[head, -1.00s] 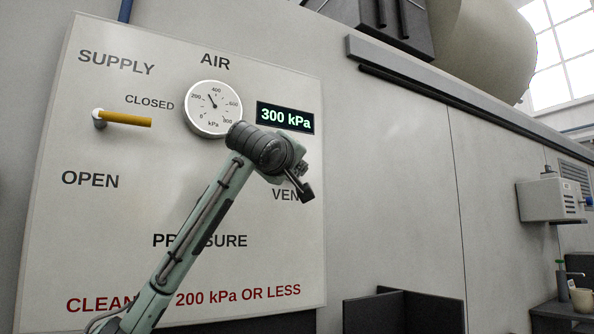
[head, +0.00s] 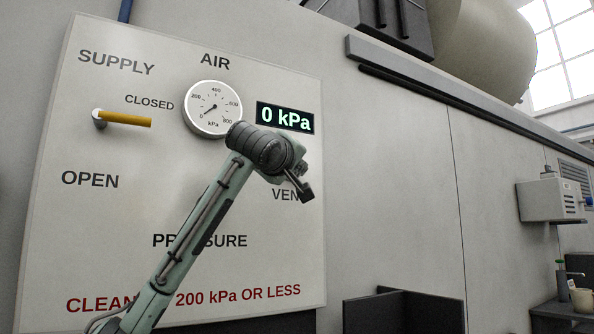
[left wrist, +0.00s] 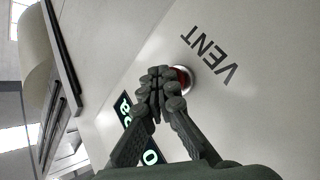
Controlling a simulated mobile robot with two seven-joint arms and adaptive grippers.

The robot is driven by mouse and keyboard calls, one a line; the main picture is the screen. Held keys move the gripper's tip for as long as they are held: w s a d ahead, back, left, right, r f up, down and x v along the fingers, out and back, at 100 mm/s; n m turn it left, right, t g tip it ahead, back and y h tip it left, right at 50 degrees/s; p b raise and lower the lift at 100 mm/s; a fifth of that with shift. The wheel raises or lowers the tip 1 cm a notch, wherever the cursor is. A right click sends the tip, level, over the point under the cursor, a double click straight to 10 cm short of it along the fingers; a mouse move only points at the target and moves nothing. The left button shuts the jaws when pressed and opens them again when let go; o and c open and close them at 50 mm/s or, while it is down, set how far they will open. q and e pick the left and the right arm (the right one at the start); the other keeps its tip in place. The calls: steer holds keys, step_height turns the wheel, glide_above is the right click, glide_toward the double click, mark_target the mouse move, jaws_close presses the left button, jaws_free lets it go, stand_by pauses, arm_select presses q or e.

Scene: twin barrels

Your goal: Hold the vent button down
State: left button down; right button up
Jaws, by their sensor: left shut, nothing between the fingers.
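The red vent button (left wrist: 184,76) shows in the left wrist view beside the word VENT, partly covered by my fingertips. In the head view my arm hides it. My left gripper (head: 303,189) is shut and empty, in front of the panel (head: 110,215) near the VENT label. In the left wrist view its closed fingertips (left wrist: 163,88) overlap the button; they look to be at it, but I cannot tell how far it is pressed. The display (head: 285,117) reads 0 kPa, and the gauge (head: 212,109) needle points near 0. My right gripper is not in view.
The yellow supply lever (head: 125,118) is horizontal, below the CLOSED label. Dark panels (head: 403,311) stand low to the right of the board. A grey box (head: 550,200) is on the wall farther right. The wall between is bare.

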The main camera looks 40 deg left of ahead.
arm_select(q)
steer(key=shift+s+d, duration=0.4)
steer(key=shift+d, duration=0.4)
steer(key=d, duration=0.1)
steer(key=s+d, duration=0.1)
steer(key=d, duration=0.1)
steer(key=s+d, duration=0.1)
steer(key=shift+d+b, duration=0.35)
steer(key=shift+f, duration=0.1)
stand_by(0.3)
